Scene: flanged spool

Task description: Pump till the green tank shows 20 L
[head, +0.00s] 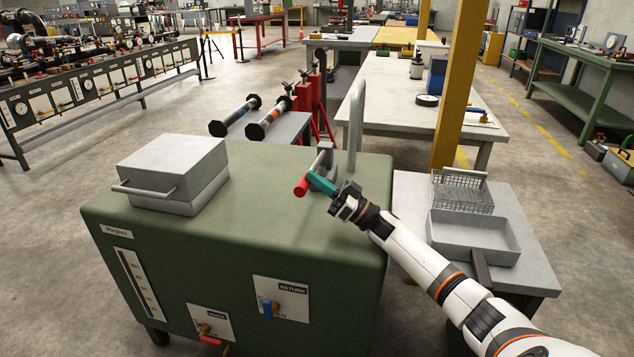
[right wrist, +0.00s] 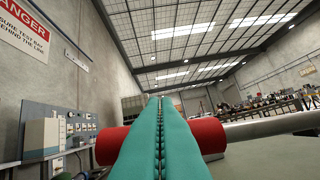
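The green tank (head: 240,240) stands in front of me. Its sight gauge (head: 137,282) is on the left of the front face; the level is too small to read. A pump lever with a red grip (head: 300,187) is on top near the back right; the grip also shows in the right wrist view (right wrist: 207,135). My right gripper (head: 314,179) has teal fingers pressed together, with only a thin seam between them (right wrist: 158,105). They lie across the red grip, which sticks out on both sides; I cannot tell whether they touch. My left gripper is out of view.
A grey lidded box (head: 175,172) sits on top. A grey pipe (head: 356,125) rises behind the lever. A yellow post (head: 458,85) and a side table with a tray (head: 473,238) stand right.

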